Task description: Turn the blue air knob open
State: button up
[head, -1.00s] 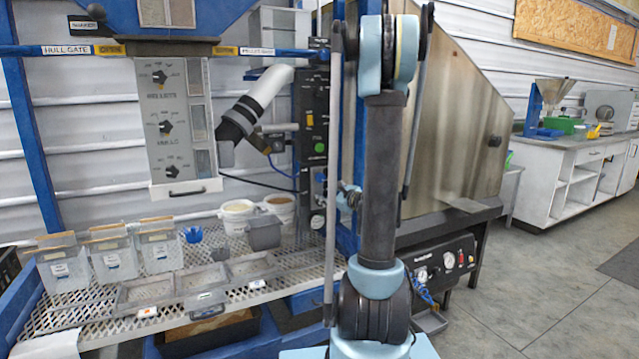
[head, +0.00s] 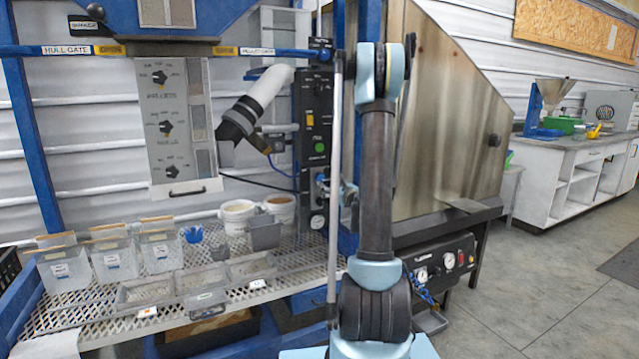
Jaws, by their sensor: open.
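A small blue and grey air fitting (head: 321,187) sits below the black control box, left of my arm. The blue air knob appears to be part of it, but it is too small for me to read its turn position. A round gauge (head: 317,222) is just below. My raised arm stands in front, right of the fitting. A small grey metal shape shows between the fitting and my arm, and I cannot tell what it belongs to. I cannot make out my gripper; it seems hidden behind my arm.
The black control box (head: 312,125) has a green button. A white and black spout (head: 252,105) hangs left of it. A perforated shelf (head: 95,312) holds clear bins, trays and buckets. A steel hopper panel (head: 445,130) stands right of my arm.

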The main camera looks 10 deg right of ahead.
aim_at(321, 180)
jog(key=x, duration=0.9)
jog(key=shift+w+a, duration=0.1)
jog(key=shift+c, duration=0.6)
jog(key=c, duration=1)
jog(key=shift+o, duration=0.2)
jog(key=shift+a, duration=0.1)
